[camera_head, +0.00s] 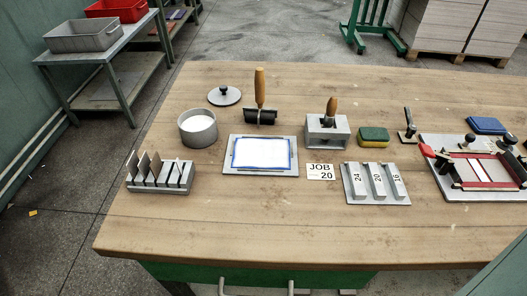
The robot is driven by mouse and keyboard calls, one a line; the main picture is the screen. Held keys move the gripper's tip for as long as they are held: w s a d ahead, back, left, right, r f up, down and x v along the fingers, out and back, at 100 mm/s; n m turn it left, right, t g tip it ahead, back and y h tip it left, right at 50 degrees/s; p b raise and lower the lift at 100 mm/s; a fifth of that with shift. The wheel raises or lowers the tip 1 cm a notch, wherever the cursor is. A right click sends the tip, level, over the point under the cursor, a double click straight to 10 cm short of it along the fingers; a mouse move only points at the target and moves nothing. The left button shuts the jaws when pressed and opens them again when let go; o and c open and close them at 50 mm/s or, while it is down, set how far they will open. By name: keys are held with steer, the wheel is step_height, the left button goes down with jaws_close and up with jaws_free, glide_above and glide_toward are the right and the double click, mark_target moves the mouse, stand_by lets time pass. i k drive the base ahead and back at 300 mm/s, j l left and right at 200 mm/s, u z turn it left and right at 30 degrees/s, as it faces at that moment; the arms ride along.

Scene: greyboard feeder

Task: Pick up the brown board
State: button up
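A grey slotted rack (160,187) stands at the left of the wooden bench, near its left edge. Several thin boards stand upright in its slots. The taller ones at the left of the rack look brown to grey-brown, and one brown board (143,163) leans a little among them. The picture is too small to tell their shades apart surely. My gripper is not in view, and nothing holds the boards.
A round pot (197,129) stands behind the rack, and a blue-framed plate (261,155) lies to its right. A JOB 20 card (320,172), a numbered block holder (375,184) and a red-barred fixture (478,168) lie farther right. The bench front (230,228) is clear.

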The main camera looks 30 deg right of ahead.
mark_target(156, 166)
steer(key=k+j+z, duration=0.2)
steer(key=j+z, duration=0.25)
steer(key=k+j+z, duration=0.2)
steer(key=z, duration=0.3)
